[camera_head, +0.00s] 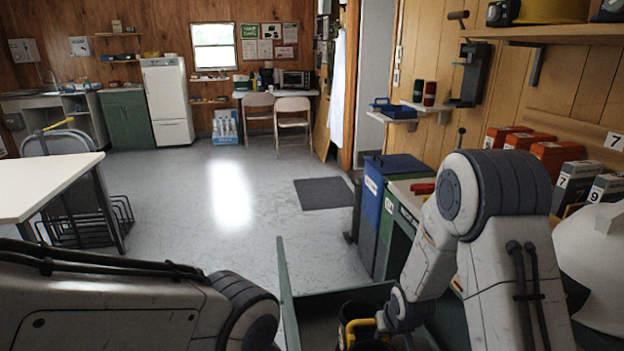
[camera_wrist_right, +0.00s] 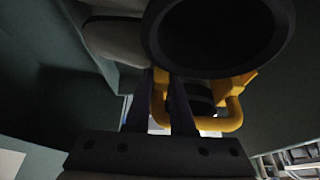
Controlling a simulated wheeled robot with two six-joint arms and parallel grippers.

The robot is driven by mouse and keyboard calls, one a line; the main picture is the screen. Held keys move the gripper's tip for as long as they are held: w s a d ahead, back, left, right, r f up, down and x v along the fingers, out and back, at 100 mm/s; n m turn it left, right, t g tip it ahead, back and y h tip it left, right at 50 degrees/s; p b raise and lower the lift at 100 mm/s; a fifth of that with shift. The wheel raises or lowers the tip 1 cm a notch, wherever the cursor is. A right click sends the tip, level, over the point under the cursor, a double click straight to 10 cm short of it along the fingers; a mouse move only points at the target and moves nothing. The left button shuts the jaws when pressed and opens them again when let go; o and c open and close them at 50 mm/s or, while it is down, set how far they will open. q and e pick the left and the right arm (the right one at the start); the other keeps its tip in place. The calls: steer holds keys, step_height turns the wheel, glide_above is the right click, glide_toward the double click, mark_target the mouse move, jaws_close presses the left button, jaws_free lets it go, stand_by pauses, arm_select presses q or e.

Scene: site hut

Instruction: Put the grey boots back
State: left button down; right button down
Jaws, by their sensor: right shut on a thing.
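My right gripper (camera_head: 385,326) is low at the bottom of the head view, partly hidden by its own arm. It is shut on the yellow loop of a dark boot-like thing (camera_head: 352,312). In the right wrist view the fingers (camera_wrist_right: 166,92) are at the yellow loop, and the round dark opening (camera_wrist_right: 218,35) of this thing fills the top. I cannot tell its exact colour in the shade, or whether it is one of the grey boots. No other boot can be made out clearly. My left arm crosses the lower left, but its gripper is out of view.
A green-walled container (camera_head: 287,300) surrounds the held thing. Blue and green bins (camera_head: 385,205) stand beyond it. A white table (camera_head: 45,180) stands left; the middle floor is clear.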

steer(key=shift+s+d+r, duration=0.35)
steer(key=shift+s+d, duration=0.05)
steer(key=shift+s, duration=0.1)
steer(key=w+r+p+v, duration=0.1)
steer(key=w+p+v, duration=0.2)
steer(key=p+v, duration=1.3)
steer(key=v, duration=0.2)
steer(key=shift+a+r, duration=0.15)
steer(key=shift+r, duration=0.25)
